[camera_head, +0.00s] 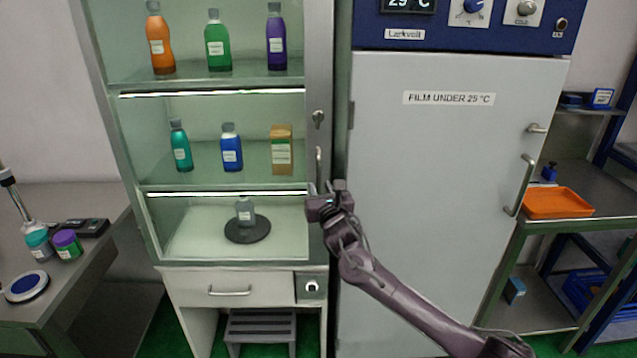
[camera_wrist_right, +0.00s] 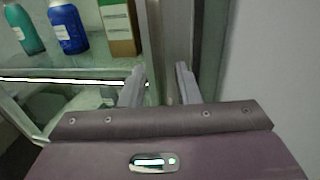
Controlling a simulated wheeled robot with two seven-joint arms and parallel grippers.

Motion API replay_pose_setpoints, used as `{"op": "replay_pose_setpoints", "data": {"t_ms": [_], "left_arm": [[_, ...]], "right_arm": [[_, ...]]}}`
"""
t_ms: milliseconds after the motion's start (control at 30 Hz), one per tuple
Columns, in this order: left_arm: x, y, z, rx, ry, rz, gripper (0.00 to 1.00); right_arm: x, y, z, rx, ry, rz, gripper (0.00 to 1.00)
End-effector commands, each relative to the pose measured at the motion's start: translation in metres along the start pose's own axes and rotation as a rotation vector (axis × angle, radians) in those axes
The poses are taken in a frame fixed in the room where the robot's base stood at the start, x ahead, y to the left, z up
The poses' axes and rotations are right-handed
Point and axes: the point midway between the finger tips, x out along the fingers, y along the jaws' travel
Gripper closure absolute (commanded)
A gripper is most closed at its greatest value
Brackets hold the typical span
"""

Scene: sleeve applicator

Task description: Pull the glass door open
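The glass door (camera_head: 230,172) belongs to a pale cabinet of shelves and looks shut. Its upright bar handle (camera_head: 318,160) is on the right frame, below a keyhole fitting (camera_head: 318,118). My right gripper (camera_head: 320,187) is at the lower end of the handle. In the right wrist view, the two fingers of the right gripper (camera_wrist_right: 160,70) stand apart in front of the door frame. I cannot tell whether the handle lies between them, and no grip on it shows. My left gripper is not in view.
Behind the glass stand several bottles, a carton (camera_head: 281,150) and a small bottle on a dark disc (camera_head: 247,229). A tall grey film cabinet (camera_head: 430,180) stands close on the right. A side bench (camera_head: 85,215) is at the left. A drawer (camera_head: 230,287) sits below the door.

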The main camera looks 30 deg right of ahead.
Motion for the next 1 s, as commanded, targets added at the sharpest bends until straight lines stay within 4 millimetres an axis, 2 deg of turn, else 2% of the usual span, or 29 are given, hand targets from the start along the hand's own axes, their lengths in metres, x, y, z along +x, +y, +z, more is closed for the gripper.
{"op": "replay_pose_setpoints", "data": {"t_ms": [200, 567, 800, 1000], "left_arm": [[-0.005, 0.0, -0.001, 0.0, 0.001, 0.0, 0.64], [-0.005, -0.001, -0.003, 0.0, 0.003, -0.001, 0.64], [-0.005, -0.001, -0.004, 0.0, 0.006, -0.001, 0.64], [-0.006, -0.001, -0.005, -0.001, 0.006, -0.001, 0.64]], "right_arm": [[0.022, 0.0, 0.0, 0.002, 0.001, -0.001, 0.71], [0.026, 0.0, -0.001, 0.001, 0.001, 0.0, 0.71], [0.026, 0.0, -0.001, 0.001, 0.001, 0.0, 1.0], [0.026, 0.0, -0.001, 0.001, 0.001, 0.0, 1.0]]}}
